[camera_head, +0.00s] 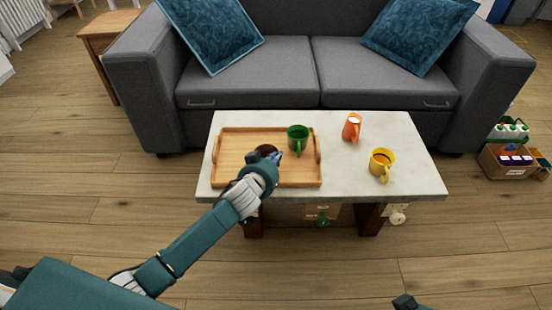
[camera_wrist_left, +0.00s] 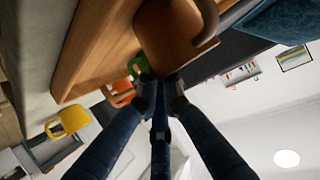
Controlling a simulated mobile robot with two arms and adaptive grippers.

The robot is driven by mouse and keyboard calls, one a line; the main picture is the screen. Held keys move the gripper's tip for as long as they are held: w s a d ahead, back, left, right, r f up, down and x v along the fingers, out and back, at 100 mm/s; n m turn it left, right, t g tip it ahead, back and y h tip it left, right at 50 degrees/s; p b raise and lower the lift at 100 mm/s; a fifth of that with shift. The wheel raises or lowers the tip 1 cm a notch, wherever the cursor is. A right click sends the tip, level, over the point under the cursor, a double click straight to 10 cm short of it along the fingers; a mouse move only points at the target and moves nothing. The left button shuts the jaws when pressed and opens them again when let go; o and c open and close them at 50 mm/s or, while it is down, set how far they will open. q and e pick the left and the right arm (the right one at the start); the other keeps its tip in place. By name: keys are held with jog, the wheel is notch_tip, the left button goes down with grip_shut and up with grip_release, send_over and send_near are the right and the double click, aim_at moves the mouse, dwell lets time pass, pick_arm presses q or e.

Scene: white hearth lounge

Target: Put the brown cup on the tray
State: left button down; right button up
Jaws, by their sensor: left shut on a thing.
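The brown cup (camera_head: 266,149) shows in the head view over the left part of the wooden tray (camera_head: 232,172), mostly hidden behind my left gripper (camera_head: 273,158). In the left wrist view the brown cup (camera_wrist_left: 172,35) fills the top middle, its handle at the right. My left gripper's fingers (camera_wrist_left: 160,92) are shut on it. I cannot tell whether the cup touches the tray. The tray (camera_wrist_left: 100,48) also shows in the left wrist view. A dark tip (camera_head: 404,302) at the bottom edge of the head view seems to be my right gripper; its fingers are not readable.
A green cup (camera_head: 298,136) stands on the tray at its back right. A grey sofa (camera_head: 250,85) stands behind. The tray's front right is clear.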

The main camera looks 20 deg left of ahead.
pick_arm(q)
jog(key=c, duration=1.9)
grip_release()
jog(key=shift+f, duration=0.1)
